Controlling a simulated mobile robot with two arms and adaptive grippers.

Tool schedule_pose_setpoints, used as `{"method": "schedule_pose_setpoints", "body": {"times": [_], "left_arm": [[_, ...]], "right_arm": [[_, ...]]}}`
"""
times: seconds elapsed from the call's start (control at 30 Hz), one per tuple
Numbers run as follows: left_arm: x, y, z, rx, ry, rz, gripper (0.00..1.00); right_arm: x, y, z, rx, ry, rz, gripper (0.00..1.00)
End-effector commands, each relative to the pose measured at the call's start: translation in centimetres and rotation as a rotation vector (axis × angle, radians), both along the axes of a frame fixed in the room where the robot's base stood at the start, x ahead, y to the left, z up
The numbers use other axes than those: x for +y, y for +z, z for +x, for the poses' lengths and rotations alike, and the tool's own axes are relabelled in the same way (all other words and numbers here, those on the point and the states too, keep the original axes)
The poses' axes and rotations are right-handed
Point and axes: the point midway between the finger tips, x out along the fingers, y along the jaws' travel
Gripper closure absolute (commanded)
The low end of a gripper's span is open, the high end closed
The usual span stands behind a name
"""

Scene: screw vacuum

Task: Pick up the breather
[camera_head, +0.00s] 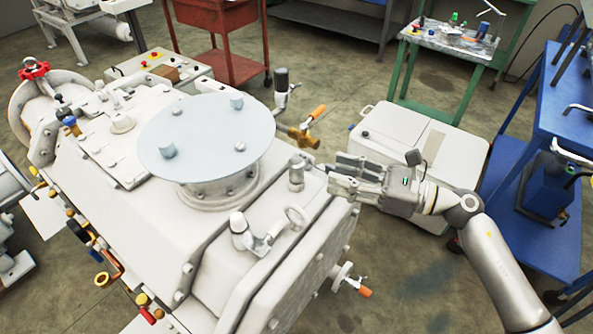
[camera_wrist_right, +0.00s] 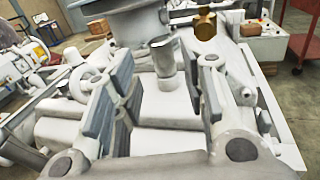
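The breather seems to be the short grey capped cylinder (camera_head: 297,175) standing upright on the near right edge of the white vacuum machine (camera_head: 130,230). In the right wrist view it stands ahead, between the lines of the two fingers (camera_wrist_right: 164,62). My right gripper (camera_head: 336,176) reaches in from the right, just right of the cylinder. Its fingers are spread, with a clear gap between them in the wrist view (camera_wrist_right: 164,85). It holds nothing, and I see no contact with the cylinder. My left gripper is not in view.
A round grey plate (camera_head: 207,135) with several small cylinders covers a flange left of the breather. A white elbow fitting (camera_head: 255,232) and a ring stand nearer. A brass valve with an orange handle (camera_head: 305,128) is behind. A white box (camera_head: 420,145) stands behind my right gripper.

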Motion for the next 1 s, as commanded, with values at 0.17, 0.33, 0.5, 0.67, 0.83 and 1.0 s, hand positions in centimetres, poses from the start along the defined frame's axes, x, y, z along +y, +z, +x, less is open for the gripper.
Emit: {"method": "schedule_pose_setpoints", "body": {"times": [0.17,0.33,0.5,0.67,0.83,1.0], "left_arm": [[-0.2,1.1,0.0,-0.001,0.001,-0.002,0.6],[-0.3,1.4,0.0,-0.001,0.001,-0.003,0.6],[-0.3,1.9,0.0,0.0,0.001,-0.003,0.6],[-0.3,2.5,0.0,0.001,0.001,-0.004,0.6],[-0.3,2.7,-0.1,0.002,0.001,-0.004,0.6],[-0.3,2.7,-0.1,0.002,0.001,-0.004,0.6]], "right_arm": [[2.8,0.4,0.9,-0.007,0.007,-0.003,0.61],[4.4,0.2,1.6,-0.005,0.005,-0.002,0.61],[5.8,0.3,2.2,-0.003,0.004,0.0,0.61],[8.2,0.4,3.1,-0.003,0.003,0.001,0.61],[9.5,0.2,3.6,-0.002,0.003,-0.001,0.61],[9.6,0.1,3.6,-0.002,0.003,-0.002,0.61]]}}
